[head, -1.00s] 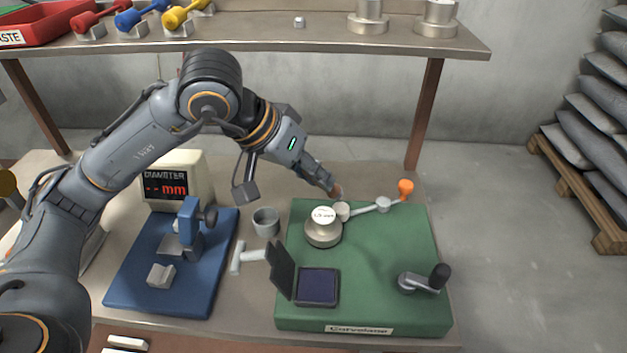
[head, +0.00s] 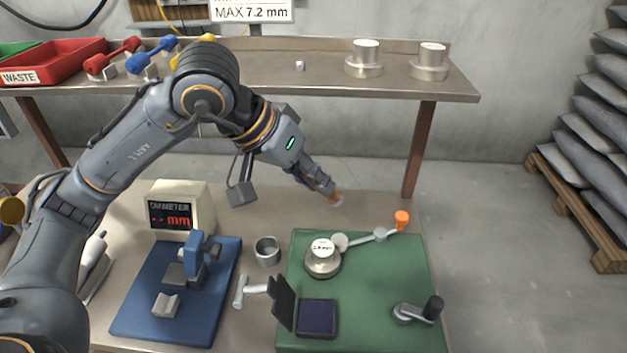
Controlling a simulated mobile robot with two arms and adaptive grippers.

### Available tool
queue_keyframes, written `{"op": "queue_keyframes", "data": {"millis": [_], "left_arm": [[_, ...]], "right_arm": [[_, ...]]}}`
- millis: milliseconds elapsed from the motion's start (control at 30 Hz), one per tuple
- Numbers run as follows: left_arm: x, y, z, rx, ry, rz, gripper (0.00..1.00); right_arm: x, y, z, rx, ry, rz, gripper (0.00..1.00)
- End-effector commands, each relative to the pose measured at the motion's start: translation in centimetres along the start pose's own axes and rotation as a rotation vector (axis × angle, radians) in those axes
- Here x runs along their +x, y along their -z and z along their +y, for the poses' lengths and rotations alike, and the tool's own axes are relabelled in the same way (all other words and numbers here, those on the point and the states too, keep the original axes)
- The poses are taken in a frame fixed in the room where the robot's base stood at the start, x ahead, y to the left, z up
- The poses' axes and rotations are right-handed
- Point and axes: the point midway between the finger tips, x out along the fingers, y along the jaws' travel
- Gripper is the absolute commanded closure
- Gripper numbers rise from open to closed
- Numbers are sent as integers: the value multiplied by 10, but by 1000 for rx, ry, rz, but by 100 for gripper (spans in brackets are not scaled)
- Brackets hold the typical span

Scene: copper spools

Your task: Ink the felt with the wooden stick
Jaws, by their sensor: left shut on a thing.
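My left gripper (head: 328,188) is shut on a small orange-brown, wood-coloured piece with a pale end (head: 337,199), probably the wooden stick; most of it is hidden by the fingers. It is held in the air above the back edge of the green board (head: 380,300), apart from what stands there. A dark blue pad (head: 317,316), perhaps the felt, lies in a flat case near the board's front left. Its black lid (head: 283,303) stands open on the left side. My right gripper is out of view.
On the green board are a metal weight (head: 322,264), a lever with an orange knob (head: 402,219) and a crank (head: 410,313). To the left are a grey cup (head: 267,250), a blue measuring stand (head: 215,300) and a diameter display (head: 180,208). A shelf (head: 240,88) spans the back.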

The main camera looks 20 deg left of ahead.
Motion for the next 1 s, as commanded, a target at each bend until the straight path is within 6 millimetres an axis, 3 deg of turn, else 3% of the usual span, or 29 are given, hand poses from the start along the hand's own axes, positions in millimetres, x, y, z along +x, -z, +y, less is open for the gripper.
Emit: {"op": "queue_keyframes", "data": {"millis": [267, 600, 1000], "left_arm": [[-1, 1, 0, 0, 0, 1, 100], [-24, 15, 8, 0, 0, 1, 100], [-24, 15, 8, 0, 0, 0, 100]], "right_arm": [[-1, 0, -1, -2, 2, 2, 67], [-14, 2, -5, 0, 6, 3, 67], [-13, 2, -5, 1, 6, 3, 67]]}}
